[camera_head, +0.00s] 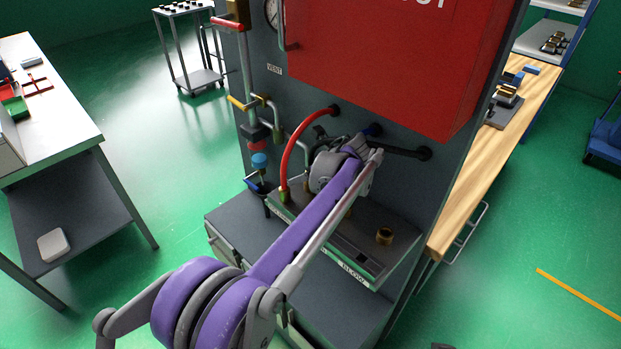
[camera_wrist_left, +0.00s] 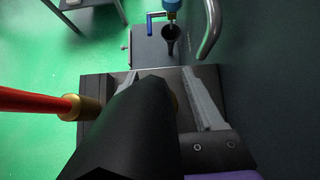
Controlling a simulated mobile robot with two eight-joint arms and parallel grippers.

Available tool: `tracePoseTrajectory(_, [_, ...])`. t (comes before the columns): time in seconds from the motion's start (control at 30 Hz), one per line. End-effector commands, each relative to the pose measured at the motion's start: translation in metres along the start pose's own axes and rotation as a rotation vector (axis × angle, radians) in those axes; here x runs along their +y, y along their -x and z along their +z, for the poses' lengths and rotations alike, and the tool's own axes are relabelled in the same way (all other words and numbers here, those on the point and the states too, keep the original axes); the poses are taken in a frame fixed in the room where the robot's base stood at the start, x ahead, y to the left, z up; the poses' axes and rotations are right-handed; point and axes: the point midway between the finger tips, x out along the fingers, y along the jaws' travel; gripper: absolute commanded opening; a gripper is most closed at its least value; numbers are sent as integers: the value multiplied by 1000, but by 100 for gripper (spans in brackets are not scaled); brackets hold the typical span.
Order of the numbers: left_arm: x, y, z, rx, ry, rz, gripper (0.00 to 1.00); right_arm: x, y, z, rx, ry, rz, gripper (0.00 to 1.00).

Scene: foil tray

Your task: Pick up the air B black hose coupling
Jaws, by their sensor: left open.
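In the head view my left arm reaches up to the front of the grey cabinet. My left gripper is mostly hidden behind its own wrist there. A black hose (camera_head: 402,152) runs from a port on the cabinet face toward my wrist. In the left wrist view my left gripper (camera_wrist_left: 160,82) is open, one grey finger on each side. A large black shape (camera_wrist_left: 130,135), apparently the black hose or its coupling, fills the space between the fingers, very close to the camera. A little brass shows behind it. I cannot tell whether the fingers touch it. My right gripper is not in view.
A red hose (camera_head: 290,150) with a brass end hangs left of my wrist; it also shows in the left wrist view (camera_wrist_left: 25,100). A brass fitting (camera_head: 385,236) stands on the plate (camera_head: 405,240) below my arm. Valves and pipes (camera_head: 258,135) are at the left.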

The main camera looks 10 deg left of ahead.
Motion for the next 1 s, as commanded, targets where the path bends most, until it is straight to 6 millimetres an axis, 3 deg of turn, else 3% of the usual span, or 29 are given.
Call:
tracePoseTrajectory(0.17, [0,1,1,0,0,-1,68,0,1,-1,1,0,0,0])
tracePoseTrajectory(0.53, [0,1,1,0,0,0,1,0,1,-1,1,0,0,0])
tracePoseTrajectory(1.0, [0,4,4,0,0,0,0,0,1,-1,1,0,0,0])
